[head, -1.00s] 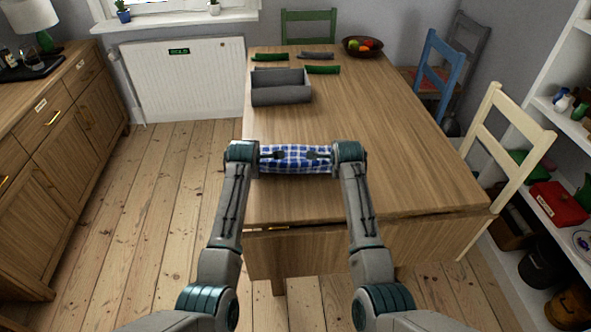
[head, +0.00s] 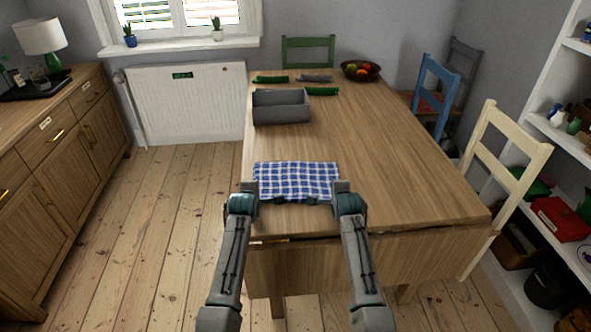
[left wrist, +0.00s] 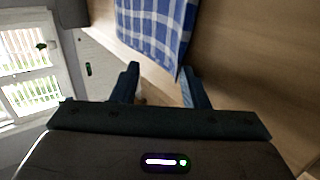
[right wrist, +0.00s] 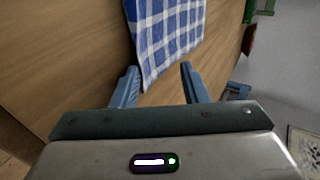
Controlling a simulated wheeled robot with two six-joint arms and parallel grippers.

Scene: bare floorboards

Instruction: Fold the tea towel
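The tea towel (head: 297,180), blue and white checked, lies spread on the near part of the wooden table (head: 370,160). My left gripper (head: 276,201) and my right gripper (head: 313,201) are at its near edge, pointing inward toward each other. In the left wrist view the fingers (left wrist: 160,88) stand apart, with a towel corner (left wrist: 155,25) at their tips. In the right wrist view the fingers (right wrist: 157,88) also stand apart, with the other corner (right wrist: 168,30) reaching toward them. Neither gripper is shut on the cloth.
A grey box (head: 281,114) stands beyond the towel near the table's left edge. Behind it lie green rolls (head: 272,79) (head: 321,91) and a grey roll (head: 315,78). A fruit bowl (head: 361,71) is at the far end. The table's right half is clear.

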